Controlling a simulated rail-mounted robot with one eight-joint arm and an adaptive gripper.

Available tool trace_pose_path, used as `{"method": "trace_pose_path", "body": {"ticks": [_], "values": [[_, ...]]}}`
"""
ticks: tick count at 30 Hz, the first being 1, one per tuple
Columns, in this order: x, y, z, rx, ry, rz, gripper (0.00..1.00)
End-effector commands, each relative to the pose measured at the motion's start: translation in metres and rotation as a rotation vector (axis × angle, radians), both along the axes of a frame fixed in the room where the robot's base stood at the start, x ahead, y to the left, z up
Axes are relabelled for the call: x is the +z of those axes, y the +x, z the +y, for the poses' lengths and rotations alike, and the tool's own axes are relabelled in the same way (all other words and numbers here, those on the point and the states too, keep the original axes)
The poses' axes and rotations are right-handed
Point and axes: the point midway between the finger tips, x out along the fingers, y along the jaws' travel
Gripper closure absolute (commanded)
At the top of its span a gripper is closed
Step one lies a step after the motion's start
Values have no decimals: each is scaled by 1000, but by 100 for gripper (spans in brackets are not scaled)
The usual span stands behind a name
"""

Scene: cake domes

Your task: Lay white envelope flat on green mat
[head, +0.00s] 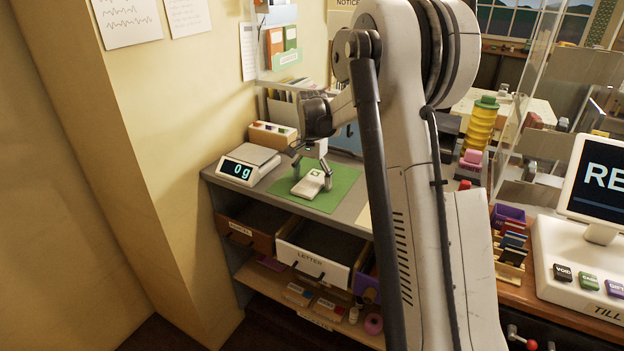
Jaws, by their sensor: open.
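The green mat (339,193) lies on the grey counter right of the scale. A small white item (306,187), which looks like the white envelope, lies on the middle of the mat. It looks flat, with a small mark on its upper end. My gripper (312,174) points down over the mat, its fingers apart around the item's far end. I cannot tell whether the fingertips touch the item or the mat.
A scale (248,166) reading 0g stands left of the mat. A box with coloured buttons (272,136) stands behind it. Below are open drawers, one labelled LETTER (309,258). A till (585,260), a yellow cylinder stack (481,125) and a clear screen stand at the right.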

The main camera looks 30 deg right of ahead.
Motion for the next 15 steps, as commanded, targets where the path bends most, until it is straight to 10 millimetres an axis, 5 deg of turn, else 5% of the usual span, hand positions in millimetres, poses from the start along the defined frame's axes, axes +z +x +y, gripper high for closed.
{"method": "trace_pose_path", "body": {"ticks": [7, 15], "values": [[15, 0, 0, 0, 0, 0, 22], [66, 0, 0, 0, 0, 0, 22]]}}
